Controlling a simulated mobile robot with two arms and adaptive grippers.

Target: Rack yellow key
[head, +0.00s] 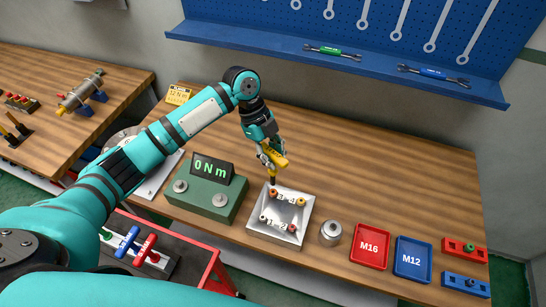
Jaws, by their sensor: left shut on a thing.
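My left gripper (266,146) is shut on the yellow key (277,159), a tool with a yellow handle and a dark lower end. The key is upright or slightly tilted, above the back edge of a square silvery plate (262,232) with several coloured studs. I cannot tell whether its tip touches a stud. A rack (162,262) in the red cart at lower left holds a blue-handled key (128,240) and a red-handled key (146,249). My right gripper is not in view.
A green torque meter (208,198) reading 0 Nm stands left of the plate. A metal cylinder (330,232), a red M16 tray (384,253) and a blue M12 tray (428,263) are to its right. The bench behind is clear. A blue shelf (290,47) holds wrenches.

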